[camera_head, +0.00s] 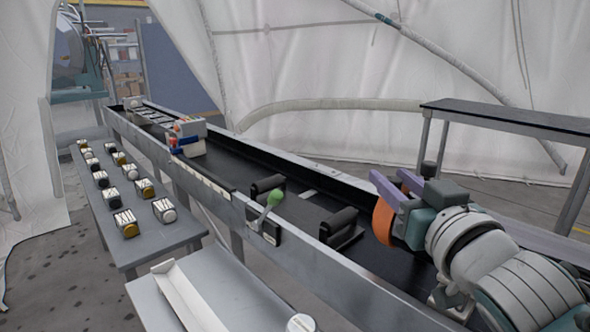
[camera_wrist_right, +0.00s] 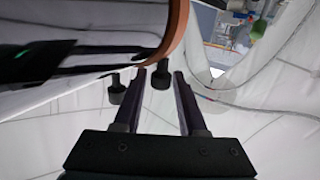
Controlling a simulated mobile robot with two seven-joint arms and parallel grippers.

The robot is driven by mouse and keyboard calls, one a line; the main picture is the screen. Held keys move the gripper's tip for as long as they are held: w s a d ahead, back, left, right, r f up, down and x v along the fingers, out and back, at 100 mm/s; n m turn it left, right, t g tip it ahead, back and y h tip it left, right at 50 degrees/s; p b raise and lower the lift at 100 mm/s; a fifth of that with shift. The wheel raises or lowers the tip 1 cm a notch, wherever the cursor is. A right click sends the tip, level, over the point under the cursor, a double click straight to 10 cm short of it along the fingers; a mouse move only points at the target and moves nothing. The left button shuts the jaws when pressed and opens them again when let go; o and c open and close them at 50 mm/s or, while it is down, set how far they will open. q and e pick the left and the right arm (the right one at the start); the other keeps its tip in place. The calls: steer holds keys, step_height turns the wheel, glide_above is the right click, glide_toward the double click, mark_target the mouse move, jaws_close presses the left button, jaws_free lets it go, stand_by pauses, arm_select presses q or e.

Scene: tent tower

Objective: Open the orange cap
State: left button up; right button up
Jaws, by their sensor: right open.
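The orange cap (camera_head: 383,221) shows in the head view as a round orange disc edge at the right of the conveyor, just below and beside my right gripper (camera_head: 388,177). In the right wrist view the orange cap (camera_wrist_right: 178,32) is a curved orange-brown rim at the upper middle, beyond the fingertips. My right gripper (camera_wrist_right: 159,76) has two purple fingers, apart, with nothing held between them. Whether a finger touches the cap I cannot tell. Much of the cap is hidden by my right arm in the head view. My left gripper is not in view.
A long black conveyor (camera_head: 235,168) runs across, with a green-knobbed lever (camera_head: 275,198) on its near rail and dark handles (camera_head: 342,222). A grey bench (camera_head: 165,231) holds several small boxes. A dark-topped table (camera_head: 510,119) stands back right. Two dark knobs (camera_wrist_right: 160,78) show near my fingertips.

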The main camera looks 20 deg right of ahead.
steer(key=shift+w+d, duration=0.15)
steer(key=shift+w, duration=0.7)
steer(key=shift+w+d, duration=0.15)
steer(key=shift+w, duration=0.65)
jaws_close()
